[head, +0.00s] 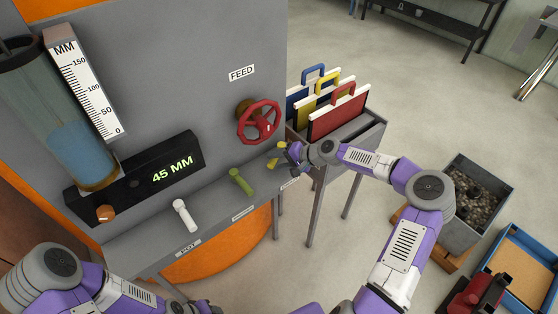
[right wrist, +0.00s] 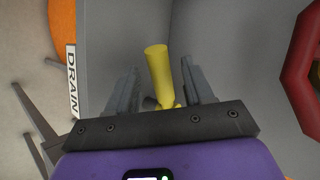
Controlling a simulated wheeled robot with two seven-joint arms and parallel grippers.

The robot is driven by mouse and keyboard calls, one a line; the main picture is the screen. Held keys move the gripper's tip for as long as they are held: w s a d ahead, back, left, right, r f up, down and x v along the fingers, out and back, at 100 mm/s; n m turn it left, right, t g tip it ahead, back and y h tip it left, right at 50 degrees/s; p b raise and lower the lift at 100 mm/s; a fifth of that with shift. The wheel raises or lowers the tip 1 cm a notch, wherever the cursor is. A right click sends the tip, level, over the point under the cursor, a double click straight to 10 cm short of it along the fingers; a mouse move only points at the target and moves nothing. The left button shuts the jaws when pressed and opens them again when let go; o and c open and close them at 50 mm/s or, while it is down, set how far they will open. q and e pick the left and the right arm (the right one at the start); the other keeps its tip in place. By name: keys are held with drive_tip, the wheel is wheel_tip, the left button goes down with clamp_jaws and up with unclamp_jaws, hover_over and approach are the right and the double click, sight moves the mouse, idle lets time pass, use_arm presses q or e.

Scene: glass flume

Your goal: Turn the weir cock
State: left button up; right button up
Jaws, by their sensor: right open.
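Three cock handles stand along the grey ledge: a white one (head: 184,214), a green one (head: 241,181) and a yellow one (head: 273,163). Each has a small label on the ledge's front edge, mostly too small to read in the head view; I cannot tell which names the weir. In the right wrist view, the yellow handle (right wrist: 158,68) stands between the open fingers of my right gripper (right wrist: 160,92), with a DRAIN label (right wrist: 72,80) to its left. My right gripper (head: 284,155) is at the ledge's right end. My left gripper is out of view.
A red FEED wheel (head: 258,122) is on the panel just above the right gripper. A display (head: 150,172) reads 45 MM below a scaled tube of blue water (head: 82,152). A rack of coloured boards (head: 338,112) stands close on the right.

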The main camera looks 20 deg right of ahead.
drive_tip(key=v, duration=0.7)
drive_tip(key=shift+s+p, duration=0.15)
drive_tip(key=shift+p, duration=0.25)
drive_tip(key=shift+d+r, duration=0.1)
drive_tip(key=shift+d, duration=0.05)
